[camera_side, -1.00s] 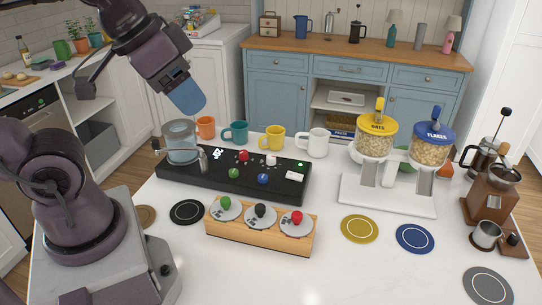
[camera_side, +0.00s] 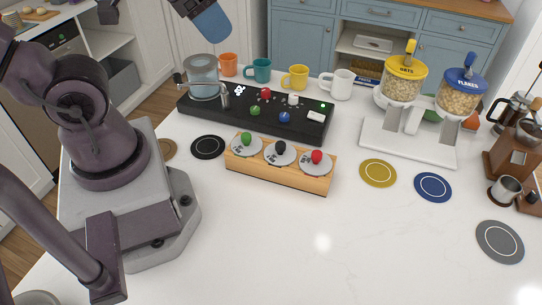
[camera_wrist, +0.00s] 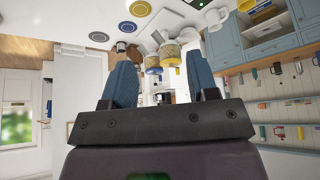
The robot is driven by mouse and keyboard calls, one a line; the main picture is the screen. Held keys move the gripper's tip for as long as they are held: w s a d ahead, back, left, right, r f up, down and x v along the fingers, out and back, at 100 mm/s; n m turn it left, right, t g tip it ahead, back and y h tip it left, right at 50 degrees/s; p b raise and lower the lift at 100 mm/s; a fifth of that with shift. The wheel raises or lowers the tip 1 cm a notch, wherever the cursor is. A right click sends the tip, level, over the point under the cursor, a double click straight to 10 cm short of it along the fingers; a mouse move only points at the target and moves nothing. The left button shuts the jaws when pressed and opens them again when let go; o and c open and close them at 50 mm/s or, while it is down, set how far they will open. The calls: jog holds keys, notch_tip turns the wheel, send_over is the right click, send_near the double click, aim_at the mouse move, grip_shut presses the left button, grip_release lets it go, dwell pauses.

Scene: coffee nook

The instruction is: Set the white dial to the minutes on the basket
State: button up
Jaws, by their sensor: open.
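The white dial (camera_side: 293,99) is a small knob on the black panel (camera_side: 222,113), beside the red, green and blue knobs. A lit dotted marking (camera_side: 240,91) shows on the panel; I cannot read it. A basket (camera_side: 369,72) with a blue label sits in the open shelf of the blue cabinet, partly behind the mugs and dispensers. No minutes are readable on it. My gripper (camera_side: 210,22) is high above the panel's left part, cut by the top edge. In the wrist view my gripper (camera_wrist: 162,82) has its blue fingers apart with nothing between them.
A glass pot (camera_side: 202,75) stands on the panel's left end. Several mugs stand behind it. A wooden box (camera_side: 278,173) with three knobbed discs lies in front. Two dispensers on a white stand (camera_side: 405,143) are to the right. The front counter is mostly clear.

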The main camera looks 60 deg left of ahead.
jog(key=shift+f, duration=0.1)
dwell(0.3)
jog(key=n+g, duration=0.6)
jog(key=n, duration=1.8)
send_near(293, 95)
notch_tip(293, 95, down, 9)
jog(key=shift+s+f, duration=0.1)
